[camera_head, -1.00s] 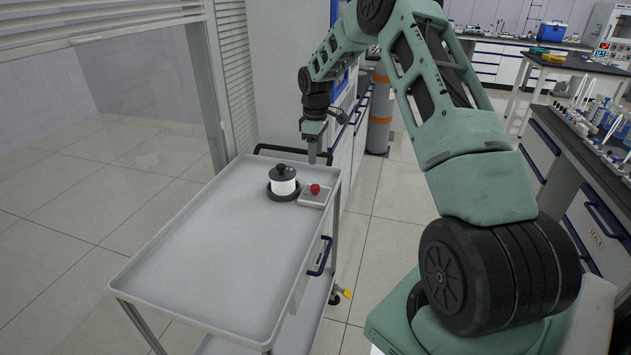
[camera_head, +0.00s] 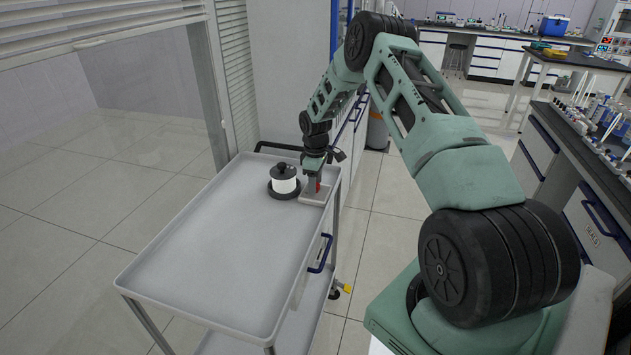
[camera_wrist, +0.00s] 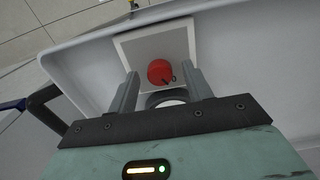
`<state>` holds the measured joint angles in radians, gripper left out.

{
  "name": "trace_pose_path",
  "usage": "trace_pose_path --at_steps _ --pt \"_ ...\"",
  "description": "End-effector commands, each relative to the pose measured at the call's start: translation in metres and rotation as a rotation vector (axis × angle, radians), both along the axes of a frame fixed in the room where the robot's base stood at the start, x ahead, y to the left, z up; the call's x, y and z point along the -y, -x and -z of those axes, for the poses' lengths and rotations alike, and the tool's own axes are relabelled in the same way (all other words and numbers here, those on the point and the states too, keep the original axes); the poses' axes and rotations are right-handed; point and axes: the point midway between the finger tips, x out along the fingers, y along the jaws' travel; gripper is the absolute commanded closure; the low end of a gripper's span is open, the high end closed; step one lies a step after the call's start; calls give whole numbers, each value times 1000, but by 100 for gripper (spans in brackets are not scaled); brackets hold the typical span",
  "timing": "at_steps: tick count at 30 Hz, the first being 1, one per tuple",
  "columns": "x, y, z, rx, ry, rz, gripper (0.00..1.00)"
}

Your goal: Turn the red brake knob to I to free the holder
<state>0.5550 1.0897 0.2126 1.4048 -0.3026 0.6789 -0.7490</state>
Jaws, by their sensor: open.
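The red brake knob (camera_wrist: 160,71) sits on a pale square plate (camera_wrist: 180,40), with a small dark mark at its lower right edge in the wrist view. In the head view the knob (camera_head: 318,186) is mostly hidden by my gripper (camera_head: 312,185). My gripper, also in the wrist view (camera_wrist: 165,82), is open, with one finger on each side of the knob; I cannot tell whether they touch it. The holder (camera_head: 284,191) is a dark round base with a white, black-lidded pot (camera_head: 284,178) on it, just left of the plate. The I marking is too small to read.
The plate and holder stand at the far right corner of a grey cart tray (camera_head: 215,250) with a raised rim. The rest of the tray is bare. Cabinets stand behind the cart, and a lab bench (camera_head: 570,150) is at the right.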

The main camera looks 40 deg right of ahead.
Motion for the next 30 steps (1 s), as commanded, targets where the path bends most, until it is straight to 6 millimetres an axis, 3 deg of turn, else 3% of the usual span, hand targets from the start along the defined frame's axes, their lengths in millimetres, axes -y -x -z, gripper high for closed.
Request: trace_pose_path --at_steps 1,5,6,19,30 --pt "0 0 0 0 0 0 55" --pt "0 0 0 0 0 0 92" --pt "0 0 0 0 0 0 94" --pt "1 0 0 0 1 77 94" --pt "0 -1 1 1 2 373 94"
